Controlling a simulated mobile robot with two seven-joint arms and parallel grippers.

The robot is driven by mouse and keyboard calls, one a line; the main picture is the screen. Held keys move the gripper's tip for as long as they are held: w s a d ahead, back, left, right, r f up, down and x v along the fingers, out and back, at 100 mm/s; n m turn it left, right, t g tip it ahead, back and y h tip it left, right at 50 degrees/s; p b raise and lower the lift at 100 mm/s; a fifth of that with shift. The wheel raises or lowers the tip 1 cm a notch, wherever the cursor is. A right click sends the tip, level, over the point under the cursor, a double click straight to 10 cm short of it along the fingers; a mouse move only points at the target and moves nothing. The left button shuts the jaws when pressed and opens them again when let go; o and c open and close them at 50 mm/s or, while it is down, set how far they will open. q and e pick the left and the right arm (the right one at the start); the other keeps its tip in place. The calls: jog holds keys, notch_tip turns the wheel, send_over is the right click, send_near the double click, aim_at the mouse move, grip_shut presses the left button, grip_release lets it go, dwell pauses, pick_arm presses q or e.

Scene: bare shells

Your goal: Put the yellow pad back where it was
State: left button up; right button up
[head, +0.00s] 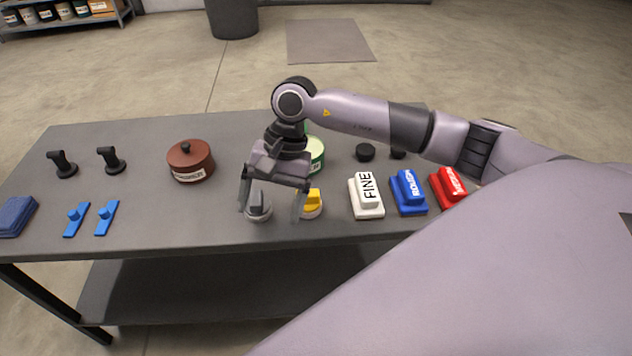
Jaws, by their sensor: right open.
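The yellow pad (313,199) has a raised yellow block on a pale round base. It sits on the grey table (215,225) near the front edge. A similar grey pad (259,206) sits just left of it. My right gripper (271,204) points down with its fingers spread and empty. In the picture its fingers fall either side of the grey pad, and the right finger is close to the yellow pad's left side. I cannot tell whether it touches either pad. My left gripper is not in view.
White FINE (367,200), blue (409,197) and red (447,190) blocks stand to the right. A brown lidded pot (190,163) stands left, and a green container (316,154) is partly hidden behind my gripper. Black handles and blue pieces lie further left.

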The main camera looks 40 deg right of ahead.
jog(key=s+a+r+m+t+y, duration=0.2)
jog(key=s+a+r+m+y, duration=0.1)
jog(key=a+m+y, duration=0.5)
jog(key=s+a+r+m+t+y, duration=0.1)
jog(key=s+a+r+m+y, duration=0.2)
jog(key=a+m+y, duration=0.45)
jog(key=w+d+f+m+t+h, duration=0.1)
jog(key=d+f+m+t+h, duration=0.3)
jog(key=m, duration=0.7)
jog(key=w+d+f+m+t+h, duration=0.15)
jog(key=m+t+h, duration=0.35)
jog(key=m, duration=0.6)
jog(key=w+d+f+m+t+h, duration=0.1)
jog(key=d+f+m+t+h, duration=0.3)
jog(key=m, duration=0.7)
jog(key=s+d+f+m+g+h, duration=0.2)
jog(key=s+f+m, duration=0.4)
jog(key=s+d+f+m+g+h, duration=0.2)
jog(key=s+d+f+m+g, duration=0.1)
jog(key=s+f+m, duration=0.3)
jog(key=shift+d+f+m, duration=0.35)
jog(key=shift+f+m, duration=0.25)
jog(key=shift+m, duration=0.15)
